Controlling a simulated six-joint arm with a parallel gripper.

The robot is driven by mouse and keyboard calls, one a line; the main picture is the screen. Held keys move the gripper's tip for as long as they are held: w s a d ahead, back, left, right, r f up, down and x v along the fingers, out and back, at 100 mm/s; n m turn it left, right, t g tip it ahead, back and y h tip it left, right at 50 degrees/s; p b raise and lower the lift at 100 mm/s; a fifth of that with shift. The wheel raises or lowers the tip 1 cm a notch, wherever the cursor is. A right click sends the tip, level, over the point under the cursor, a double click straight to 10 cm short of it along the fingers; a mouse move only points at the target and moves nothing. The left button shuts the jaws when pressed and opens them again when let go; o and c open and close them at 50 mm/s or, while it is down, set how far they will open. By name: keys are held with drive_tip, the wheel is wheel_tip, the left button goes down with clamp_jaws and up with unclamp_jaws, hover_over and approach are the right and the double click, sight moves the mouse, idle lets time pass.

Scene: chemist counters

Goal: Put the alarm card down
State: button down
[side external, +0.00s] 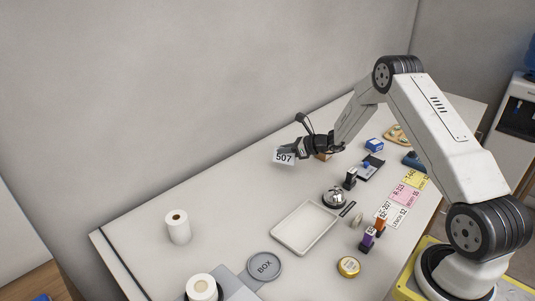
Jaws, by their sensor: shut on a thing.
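A small white card marked 507 (284,158) is in my gripper (295,149), over the far part of the counter near the wall. It is the only card I see in the gripper, and nothing readable on it says alarm. My gripper is shut on the card's upper edge. The card's face is turned toward the camera. I cannot tell how high it is above the counter (225,205). The fingertips are small and partly hidden.
A paper roll (178,227) stands at left. The counter between roll and card is clear.

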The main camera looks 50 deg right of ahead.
sight(287, 157)
drive_tip(key=shift+f, duration=0.15)
drive_tip(key=shift+w+d+f, duration=0.1)
drive_tip(key=shift+w+f, duration=0.15)
drive_tip(key=shift+f, duration=1.5)
drive_tip(key=shift+f, duration=0.1)
drive_tip(key=c, duration=0.7)
unclamp_jaws()
drive_tip(key=shift+o, duration=0.2)
drive_tip(key=shift+s+d+r, duration=0.25)
drive_tip(key=shift+s+r, duration=0.1)
drive_tip(key=shift+s, duration=0.15)
drive_tip(key=v, duration=1)
drive_tip(key=shift+s+r, duration=0.1)
drive_tip(key=shift+s, duration=0.3)
